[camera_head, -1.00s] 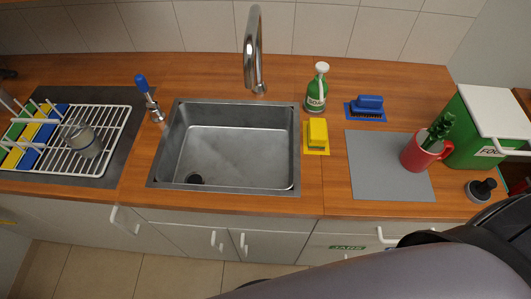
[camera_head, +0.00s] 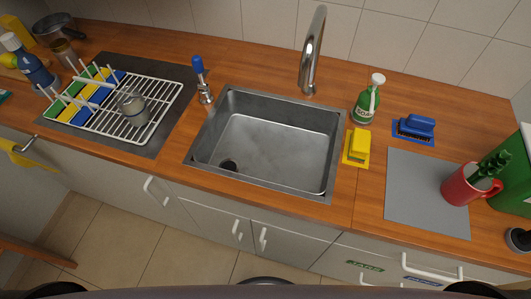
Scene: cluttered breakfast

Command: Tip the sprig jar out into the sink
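A red mug-shaped jar (camera_head: 464,186) with a dark green sprig (camera_head: 491,165) standing in it is upright on the right side of the grey mat (camera_head: 412,216). Its handle points right. The steel sink (camera_head: 270,148) is in the middle of the counter, empty, with a dark drain at its front left. The tap (camera_head: 312,50) arches up behind it. Neither of my grippers can be made out. Only dark parts of my own body show along the bottom edge.
A white dish rack (camera_head: 160,112) holding a grey cup (camera_head: 133,108) is on the left. A green box (camera_head: 515,180) stands right of the jar.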

